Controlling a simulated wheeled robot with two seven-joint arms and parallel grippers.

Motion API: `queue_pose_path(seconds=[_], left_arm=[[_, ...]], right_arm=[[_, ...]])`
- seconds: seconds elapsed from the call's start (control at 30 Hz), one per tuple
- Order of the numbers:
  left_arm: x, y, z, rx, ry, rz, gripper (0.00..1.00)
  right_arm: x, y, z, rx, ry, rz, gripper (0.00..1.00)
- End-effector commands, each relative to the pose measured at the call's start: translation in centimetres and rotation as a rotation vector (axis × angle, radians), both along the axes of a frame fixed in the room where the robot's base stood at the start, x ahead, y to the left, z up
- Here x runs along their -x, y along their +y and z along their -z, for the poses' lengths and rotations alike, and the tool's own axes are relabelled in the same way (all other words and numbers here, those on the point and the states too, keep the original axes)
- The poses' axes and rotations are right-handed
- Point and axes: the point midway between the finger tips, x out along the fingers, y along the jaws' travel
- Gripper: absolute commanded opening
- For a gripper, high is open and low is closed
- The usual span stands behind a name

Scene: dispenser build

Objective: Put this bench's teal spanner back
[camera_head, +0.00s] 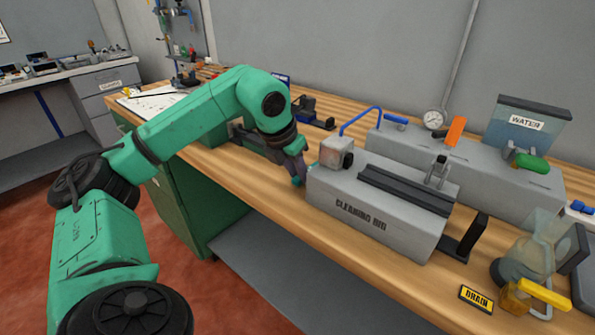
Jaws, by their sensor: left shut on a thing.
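My left gripper (297,172) is low over the bench, at the left end of the grey cleaning rig (370,212). It is shut on a small blue-grey thing (298,181), mostly hidden by the jaws. I cannot tell whether this is a part of the rig or a loose tool. I cannot make out a teal spanner anywhere in view. My right gripper is out of view.
Behind the rig, a grey housing carries a gauge (434,119), an orange lever (455,131) and a WATER tank (527,125). A glass jar (530,258) and DRAIN plate (476,298) are front right.

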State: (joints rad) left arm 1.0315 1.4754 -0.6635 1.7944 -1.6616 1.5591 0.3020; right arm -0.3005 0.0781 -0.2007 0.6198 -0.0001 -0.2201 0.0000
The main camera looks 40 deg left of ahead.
Motion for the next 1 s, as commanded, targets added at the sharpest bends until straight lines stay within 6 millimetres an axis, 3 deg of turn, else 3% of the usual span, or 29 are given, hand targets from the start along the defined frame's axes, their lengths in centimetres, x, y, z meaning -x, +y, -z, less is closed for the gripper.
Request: queue_pose_path(seconds=[0.6, 0.63, 0.7, 0.73, 0.93, 0.97, 1.0], left_arm=[[-0.01, 0.0, 0.95, 0.0, -0.002, 0.0, 0.0], [-0.02, 0.0, 0.94, 0.0, -0.002, 0.0, 0.33], [-0.02, 0.0, 0.88, 0.0, -0.002, 0.0, 0.6], [-0.02, 0.0, 0.88, 0.0, -0.002, 0.0, 0.64], [-0.01, 0.0, 0.9, 0.0, -0.001, 0.0, 0.64], [0.0, 0.0, 0.94, 0.0, 0.0, 0.0, 0.68], [0.0, 0.0, 0.94, 0.0, 0.0, 0.0, 0.83]], right_arm=[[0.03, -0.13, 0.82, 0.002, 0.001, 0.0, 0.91], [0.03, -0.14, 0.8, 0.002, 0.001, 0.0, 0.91], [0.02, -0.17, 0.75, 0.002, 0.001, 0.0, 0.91], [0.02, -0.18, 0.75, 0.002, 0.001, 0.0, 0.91], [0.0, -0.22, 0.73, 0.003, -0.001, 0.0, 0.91], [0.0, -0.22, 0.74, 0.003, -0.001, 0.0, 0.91], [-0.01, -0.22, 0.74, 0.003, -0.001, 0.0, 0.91]])
